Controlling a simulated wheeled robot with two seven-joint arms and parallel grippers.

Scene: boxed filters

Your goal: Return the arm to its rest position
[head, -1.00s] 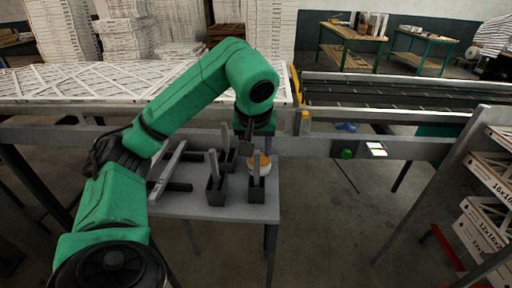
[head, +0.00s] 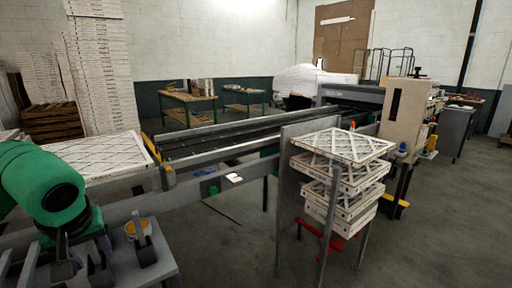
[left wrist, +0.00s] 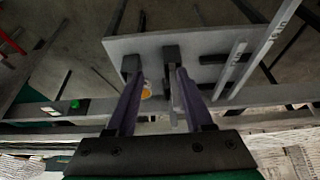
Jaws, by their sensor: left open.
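My left arm is green and enters the head view at the left edge, bent over a small grey table (head: 158,272). Its left gripper (head: 62,246) points down above the table's holders, partly cut off and dark against them. Beyond the fingers are the grey table (left wrist: 205,42), upright holders and a yellow-orange roll (left wrist: 147,90). My right gripper is in neither view.
The yellow-orange roll (head: 138,228) sits on the table beside a dark holder (head: 145,250). A conveyor (head: 240,137) runs behind. Open floor lies at the right.

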